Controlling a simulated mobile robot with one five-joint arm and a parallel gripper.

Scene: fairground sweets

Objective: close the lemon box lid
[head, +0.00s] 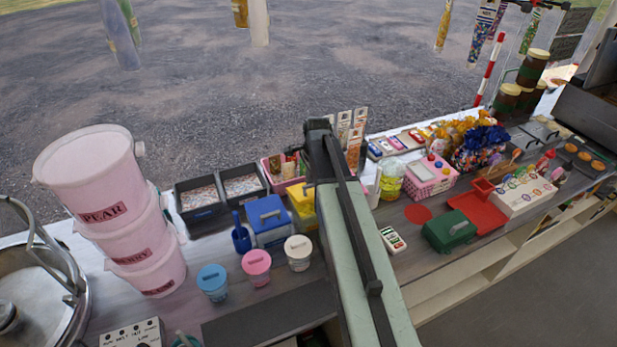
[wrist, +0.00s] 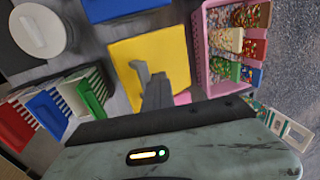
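The yellow lemon box (head: 303,201) stands right of the blue box in the head view, partly hidden behind my arm. In the wrist view its flat yellow top face (wrist: 126,84) fills the middle. I cannot tell from these views how far its lid stands open. My gripper's grey fingers (wrist: 150,75) reach over the yellow face in the wrist view. They look close together, but their gap and any contact with the lid are unclear. In the head view the fingertips are hidden behind my arm.
The blue box (head: 270,220) stands close on the left. A pink crate (wrist: 213,75) of packets is close on the other side. Lidded tubs in blue (head: 213,281), pink (head: 257,267) and white (head: 298,252) stand in front. Stacked pink buckets (head: 105,200) stand far left.

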